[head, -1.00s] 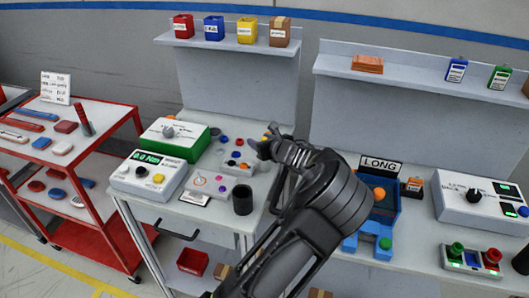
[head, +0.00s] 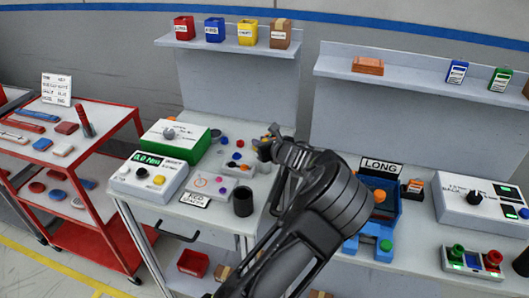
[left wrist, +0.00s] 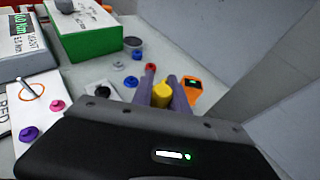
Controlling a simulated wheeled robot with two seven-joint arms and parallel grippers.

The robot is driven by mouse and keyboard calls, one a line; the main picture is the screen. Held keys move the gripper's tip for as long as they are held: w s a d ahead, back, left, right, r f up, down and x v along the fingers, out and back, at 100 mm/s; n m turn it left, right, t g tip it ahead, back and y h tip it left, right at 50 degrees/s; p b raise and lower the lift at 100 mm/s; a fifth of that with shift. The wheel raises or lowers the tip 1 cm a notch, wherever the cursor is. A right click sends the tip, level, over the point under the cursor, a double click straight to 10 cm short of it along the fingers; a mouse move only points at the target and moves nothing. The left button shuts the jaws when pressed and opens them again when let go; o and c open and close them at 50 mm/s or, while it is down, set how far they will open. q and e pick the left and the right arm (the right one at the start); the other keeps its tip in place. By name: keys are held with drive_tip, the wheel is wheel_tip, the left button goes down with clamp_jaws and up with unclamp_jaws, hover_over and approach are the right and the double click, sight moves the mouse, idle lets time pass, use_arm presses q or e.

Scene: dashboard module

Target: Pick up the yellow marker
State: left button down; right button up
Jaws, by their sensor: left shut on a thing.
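The yellow marker (left wrist: 162,95) shows in the left wrist view as a short yellow piece between the two grey-purple fingers of my left gripper (left wrist: 162,88). The fingers touch it from both sides, and its lower part is hidden behind the gripper body. In the head view my left gripper (head: 264,149) is over the back right of the middle workbench (head: 215,212), and the marker is too small there to make out clearly. My right gripper is not in view.
An orange device (left wrist: 193,90) with a small screen lies close to the right finger. A green box (head: 175,142), a torque meter (head: 150,175), a black cup (head: 243,201) and several coloured knobs share the bench. A grey back panel (head: 240,90) rises behind.

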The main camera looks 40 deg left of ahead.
use_arm(q)
drive_tip(key=shift+r, duration=0.15)
wheel_tip(320, 180, up, 10)
idle(0.4)
idle(0.5)
